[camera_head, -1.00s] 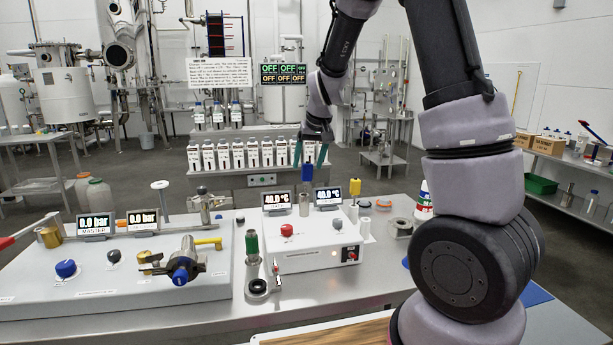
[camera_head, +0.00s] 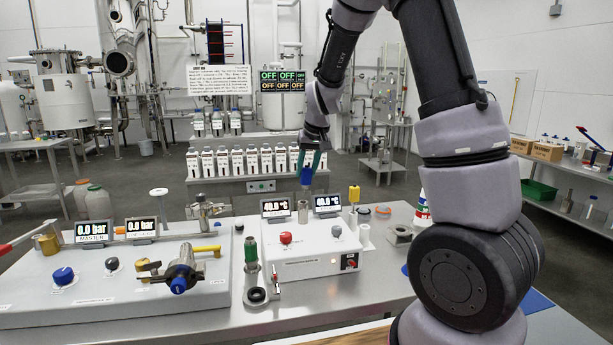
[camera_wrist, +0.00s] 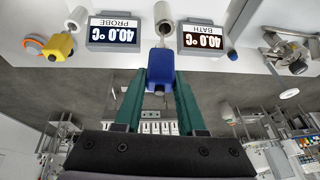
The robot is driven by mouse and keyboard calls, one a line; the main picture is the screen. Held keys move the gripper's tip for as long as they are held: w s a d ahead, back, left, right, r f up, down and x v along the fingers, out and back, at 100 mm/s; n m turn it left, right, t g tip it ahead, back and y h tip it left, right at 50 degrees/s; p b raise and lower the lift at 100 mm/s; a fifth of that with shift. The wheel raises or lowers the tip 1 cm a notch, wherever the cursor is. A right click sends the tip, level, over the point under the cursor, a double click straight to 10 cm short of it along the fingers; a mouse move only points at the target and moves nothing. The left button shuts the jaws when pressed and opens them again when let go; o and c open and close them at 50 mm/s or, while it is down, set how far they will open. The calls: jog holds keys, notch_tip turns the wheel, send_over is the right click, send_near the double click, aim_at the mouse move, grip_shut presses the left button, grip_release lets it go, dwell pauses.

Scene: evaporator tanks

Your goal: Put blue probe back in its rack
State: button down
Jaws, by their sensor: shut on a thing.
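My gripper (camera_head: 309,163) has its green fingers shut on the blue probe (camera_head: 306,176), above the back of a white bath unit (camera_head: 315,255). In the wrist view, the blue probe (camera_wrist: 161,70) sits between the fingertips of the gripper (camera_wrist: 161,82). A metal sleeve (camera_head: 303,212) stands between the two 40.0 °C displays, below the blue probe. I cannot tell whether the probe's tip is clear of it. A yellow probe (camera_head: 354,194) stands upright right of the displays. I cannot tell which part is the blue probe's rack.
The BATH display (camera_head: 275,208) and PROBE display (camera_head: 327,204) flank the sleeve closely. A green-handled item (camera_head: 251,250) stands left of the unit. A metal fitting (camera_head: 400,232) and a white-and-red bottle (camera_head: 423,205) are at the right. Bare steel shows in front.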

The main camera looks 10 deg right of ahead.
notch_tip(320, 180, up, 16)
dwell(1.1)
